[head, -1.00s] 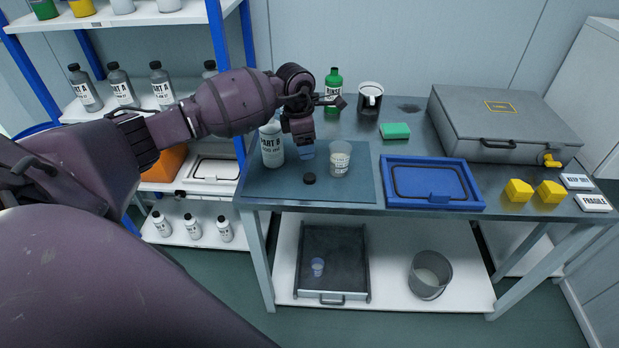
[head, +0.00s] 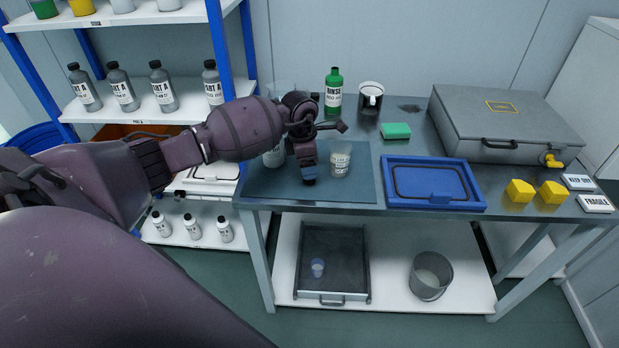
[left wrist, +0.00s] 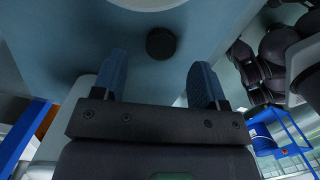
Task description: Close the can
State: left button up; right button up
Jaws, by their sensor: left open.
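The can, a pale bottle labelled PART A (head: 273,157), stands at the left of the dark mat (head: 355,189). My arm covers its upper part in the head view, so its mouth is hidden. A small black round cap (left wrist: 161,43) lies on the mat, ahead of and between my left fingers in the left wrist view. In the head view my left gripper (head: 309,173) points down over the cap's spot and hides most or all of it. My left gripper (left wrist: 160,70) is open and empty, with blue fingers apart. My right gripper is not in view.
A clear labelled cup (head: 340,160) stands close to the right of my gripper. A blue tray (head: 440,203), a green sponge (head: 395,131), a green RINSE bottle (head: 333,95), a mug (head: 370,98) and a grey case (head: 505,115) are on the bench. The mat's front right is clear.

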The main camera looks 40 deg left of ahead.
pick_arm(q)
jog(key=f, duration=0.4)
jog(key=shift+d, duration=0.2)
jog(key=shift+r, duration=0.1)
jog(key=shift+c, duration=0.4)
jog(key=c, duration=0.9)
